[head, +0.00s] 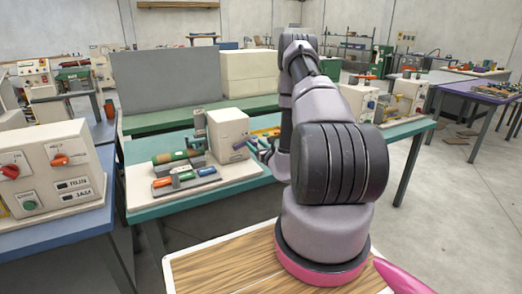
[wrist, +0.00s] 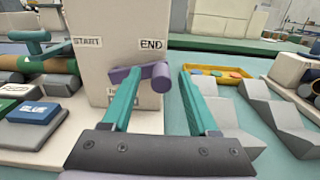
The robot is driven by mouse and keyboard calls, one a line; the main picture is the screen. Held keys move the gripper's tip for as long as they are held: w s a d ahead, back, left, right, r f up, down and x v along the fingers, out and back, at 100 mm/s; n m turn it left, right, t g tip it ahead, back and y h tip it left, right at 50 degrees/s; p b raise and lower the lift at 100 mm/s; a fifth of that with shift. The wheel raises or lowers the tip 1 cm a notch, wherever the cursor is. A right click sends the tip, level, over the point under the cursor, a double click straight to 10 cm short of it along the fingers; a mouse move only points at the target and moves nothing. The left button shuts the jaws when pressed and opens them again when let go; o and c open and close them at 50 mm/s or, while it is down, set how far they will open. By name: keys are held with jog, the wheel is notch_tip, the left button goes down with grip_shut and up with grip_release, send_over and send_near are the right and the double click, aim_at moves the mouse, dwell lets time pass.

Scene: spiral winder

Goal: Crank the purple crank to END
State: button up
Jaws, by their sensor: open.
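The winder is a cream box (head: 228,130) on the teal bench; its front fills the middle of the wrist view (wrist: 105,25). It bears a START label (wrist: 87,41) at left and an END label (wrist: 151,44) at right. The purple crank (wrist: 158,75) is on this face, its knob just below the END label; it also shows small in the head view (head: 240,144). My gripper (wrist: 159,72) is open, with its teal fingers on either side of the knob. The left finger overlaps part of the crank; I cannot tell whether it touches.
Left of the winder are a green roller (head: 170,157) and colored buttons, including a blue one (wrist: 35,111). Right of it are a yellow tray (wrist: 215,72) and grey zigzag blocks (wrist: 272,112). A control box (head: 50,165) stands on the blue bench at left.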

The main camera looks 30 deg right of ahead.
jog(key=s, duration=0.9)
jog(key=shift+s+d, duration=0.15)
jog(key=shift+s, duration=0.05)
